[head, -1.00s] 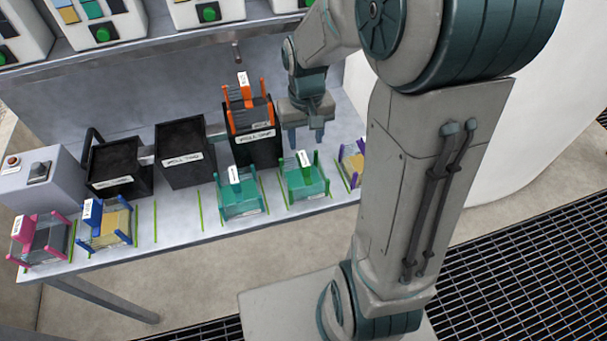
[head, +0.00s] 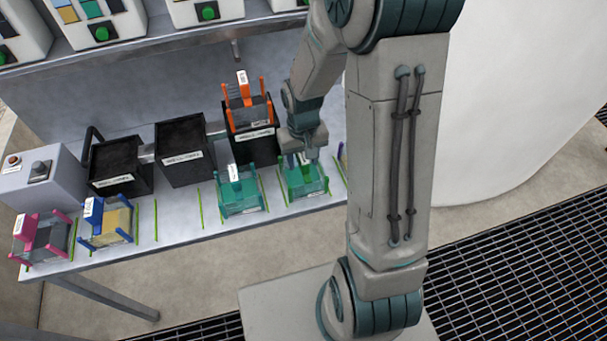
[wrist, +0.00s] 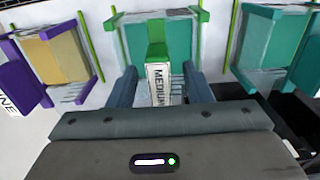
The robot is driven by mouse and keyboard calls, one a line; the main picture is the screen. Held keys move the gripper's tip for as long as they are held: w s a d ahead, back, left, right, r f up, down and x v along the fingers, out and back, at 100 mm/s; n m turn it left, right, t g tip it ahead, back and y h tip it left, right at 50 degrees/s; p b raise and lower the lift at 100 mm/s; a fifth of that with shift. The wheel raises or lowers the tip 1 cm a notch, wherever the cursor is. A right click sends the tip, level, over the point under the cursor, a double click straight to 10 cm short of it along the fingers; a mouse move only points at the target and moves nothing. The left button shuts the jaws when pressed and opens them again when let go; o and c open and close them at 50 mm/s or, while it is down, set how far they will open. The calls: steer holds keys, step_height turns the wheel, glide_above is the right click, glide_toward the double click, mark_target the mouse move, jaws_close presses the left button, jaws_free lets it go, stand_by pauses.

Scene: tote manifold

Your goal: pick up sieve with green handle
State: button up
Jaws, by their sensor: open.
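Two green-handled sieves stand on the bench: the left one (head: 240,198) and the right one (head: 305,184). My gripper (head: 304,157) is low over the right one and hides part of its top. In the wrist view my open gripper (wrist: 161,80) has one finger on each side of that sieve's upright green handle (wrist: 156,52) with a white label reading MEDIUM. Whether the fingers touch the handle cannot be told. The other green sieve (wrist: 262,45) is at the right of the wrist view.
A purple sieve (wrist: 48,58) stands close beside, mostly behind my arm in the head view. An orange sieve (head: 248,112) sits on a black container, with black bins (head: 183,150) to its left. Blue (head: 107,224) and pink (head: 40,242) sieves stand farther left.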

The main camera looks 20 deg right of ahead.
jaws_close()
steer(key=shift+r, duration=0.2)
